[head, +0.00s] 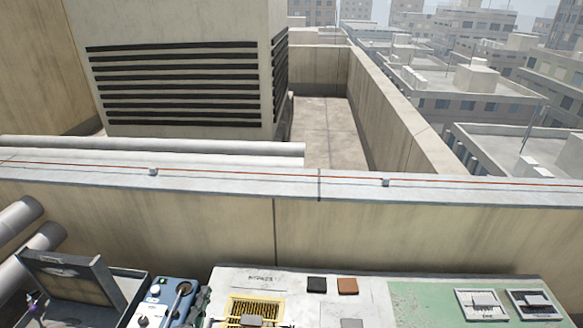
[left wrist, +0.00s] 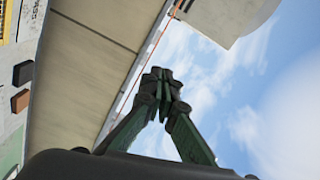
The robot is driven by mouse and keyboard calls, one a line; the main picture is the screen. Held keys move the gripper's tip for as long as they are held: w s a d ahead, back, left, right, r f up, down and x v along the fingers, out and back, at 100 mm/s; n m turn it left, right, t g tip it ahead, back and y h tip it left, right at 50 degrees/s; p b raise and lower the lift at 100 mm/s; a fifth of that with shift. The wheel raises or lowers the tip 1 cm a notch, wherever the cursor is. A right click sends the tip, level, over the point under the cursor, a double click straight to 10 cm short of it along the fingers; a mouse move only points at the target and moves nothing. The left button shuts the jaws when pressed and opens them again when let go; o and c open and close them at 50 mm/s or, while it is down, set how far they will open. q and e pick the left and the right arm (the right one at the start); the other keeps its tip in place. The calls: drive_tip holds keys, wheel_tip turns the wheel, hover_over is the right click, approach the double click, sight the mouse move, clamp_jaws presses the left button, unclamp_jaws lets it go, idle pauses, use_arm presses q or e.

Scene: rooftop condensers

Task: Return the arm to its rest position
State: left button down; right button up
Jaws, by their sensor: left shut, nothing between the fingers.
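My left gripper (left wrist: 161,80) shows in the left wrist view with its dark green fingers closed together at the tips. Nothing is between them. In that view the fingertips stand clear against the wall edge and the sky, touching nothing. My right gripper is in neither view.
A pale worktop (head: 375,305) runs along the bottom, with a yellow-framed grille (head: 252,312), a black block (head: 316,284) and a brown block (head: 347,286). An open grey box (head: 125,285) stands left. A parapet (head: 240,180) with a red line runs behind.

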use_arm(q)
drive_tip(key=s+a+f+n+g+y, duration=0.2)
drive_tip(key=s+a+f+n+g, duration=0.2)
drive_tip(key=s+a+f+n, duration=0.3)
drive_tip(key=s+a+f+n+g+y, duration=0.2)
drive_tip(key=s+a+f+n+g, duration=0.25)
drive_tip(key=f, duration=0.55)
drive_tip(key=s+d+f+n+g+h, duration=0.1)
drive_tip(key=s+f+n+g, duration=0.15)
drive_tip(key=s+f, duration=0.45)
drive_tip(key=s+d+f+n+g+h, duration=0.1)
drive_tip(key=s+f+n+g, duration=0.15)
drive_tip(key=s, duration=0.85)
wheel_tip(320, 180, down, 31)
drive_tip(key=s+m+g+b, duration=0.1)
drive_tip(key=m+g+b, duration=0.1)
drive_tip(key=s+f+g+b, duration=0.1)
drive_tip(key=s+f, duration=1.8)
drive_tip(key=shift+s+d+h, duration=0.3)
drive_tip(key=shift+s, duration=0.05)
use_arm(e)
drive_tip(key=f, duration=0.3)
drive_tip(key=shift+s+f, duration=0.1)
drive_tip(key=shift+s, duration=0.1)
use_arm(q)
drive_tip(key=shift+f+g, duration=0.1)
drive_tip(key=shift+g, duration=0.15)
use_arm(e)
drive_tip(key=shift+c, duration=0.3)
